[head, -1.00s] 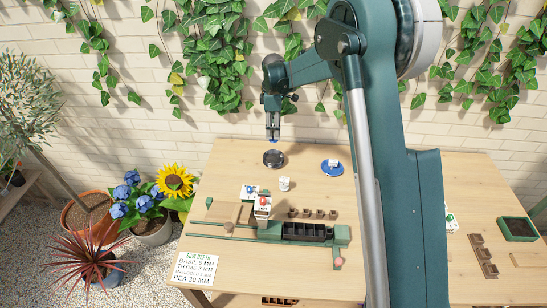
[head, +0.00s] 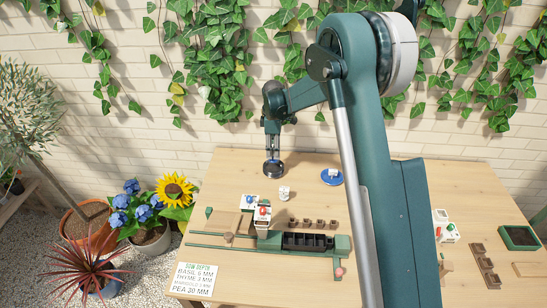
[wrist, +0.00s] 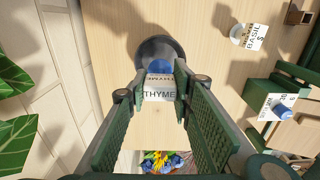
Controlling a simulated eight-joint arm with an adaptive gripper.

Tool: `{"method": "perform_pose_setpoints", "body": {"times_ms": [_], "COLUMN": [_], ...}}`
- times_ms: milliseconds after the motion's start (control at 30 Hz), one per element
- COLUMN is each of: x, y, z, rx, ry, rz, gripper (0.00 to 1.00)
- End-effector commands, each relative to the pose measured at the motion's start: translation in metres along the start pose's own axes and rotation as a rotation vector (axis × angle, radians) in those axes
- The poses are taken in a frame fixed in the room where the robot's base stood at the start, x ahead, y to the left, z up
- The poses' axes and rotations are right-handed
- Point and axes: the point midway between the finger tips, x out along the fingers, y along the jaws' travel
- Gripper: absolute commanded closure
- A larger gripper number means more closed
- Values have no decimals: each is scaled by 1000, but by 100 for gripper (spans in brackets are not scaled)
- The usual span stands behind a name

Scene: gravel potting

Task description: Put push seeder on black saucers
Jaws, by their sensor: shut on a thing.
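My gripper (head: 272,154) is shut on the push seeder (wrist: 158,94), a small white piece marked THYME with a blue part at its far end. In the wrist view the seeder sits between my two green finger pads (wrist: 160,84). The black saucer (head: 273,174) is round and lies at the back left of the table. In the head view my gripper is directly above it, with the blue part very close to it. In the wrist view the saucer (wrist: 150,47) shows behind the seeder, partly hidden. I cannot tell whether they touch.
A blue saucer (head: 325,181) carrying a white piece lies to the right. A small white cup (head: 284,194) stands just in front. Further forward are a green seeding rig (head: 342,243), white boxes with coloured tops and several small brown pots. The table around the black saucer is mostly clear.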

Motion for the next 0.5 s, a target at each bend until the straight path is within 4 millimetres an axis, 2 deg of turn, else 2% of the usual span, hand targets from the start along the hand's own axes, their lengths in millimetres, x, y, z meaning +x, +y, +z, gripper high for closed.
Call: {"method": "perform_pose_setpoints", "body": {"times_ms": [133, 500], "x": [5, 37], "y": [0, 0], "z": [0, 0], "rx": [0, 0], "ry": [0, 0], "rz": [0, 0], "gripper": [89, 89]}}
